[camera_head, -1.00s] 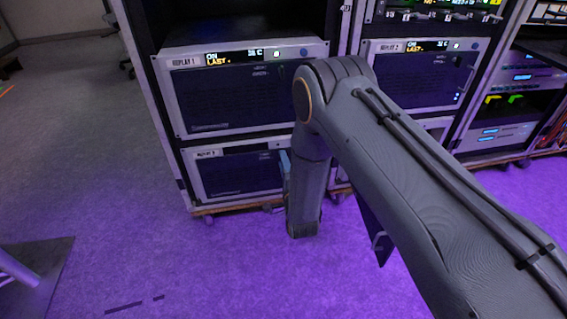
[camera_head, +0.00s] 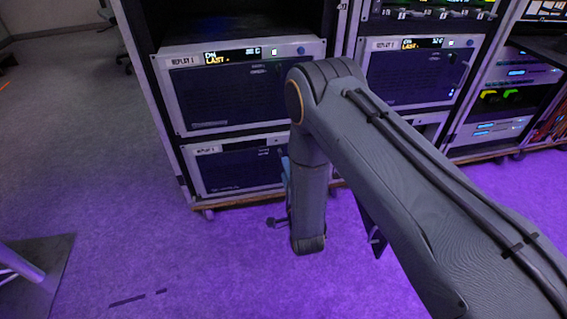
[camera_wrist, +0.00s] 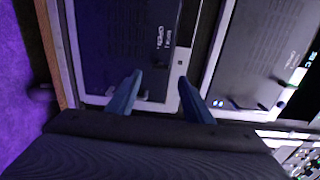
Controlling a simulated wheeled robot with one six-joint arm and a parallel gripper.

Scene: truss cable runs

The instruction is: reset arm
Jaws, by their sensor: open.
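My arm reaches across the head view from the lower right and bends down in front of the equipment racks. In the wrist view my gripper (camera_wrist: 160,98) shows two blue fingers set apart, with nothing between them. The fingers point toward the front of a rack unit, and I cannot tell the gap to it.
The rack holds an upper replay unit (camera_head: 240,95) and a lower one (camera_head: 240,170). A second replay unit (camera_head: 415,80) stands to the right of my elbow. A dark base plate (camera_head: 45,262) lies at lower left. The purple-lit floor (camera_head: 110,200) is clear between.

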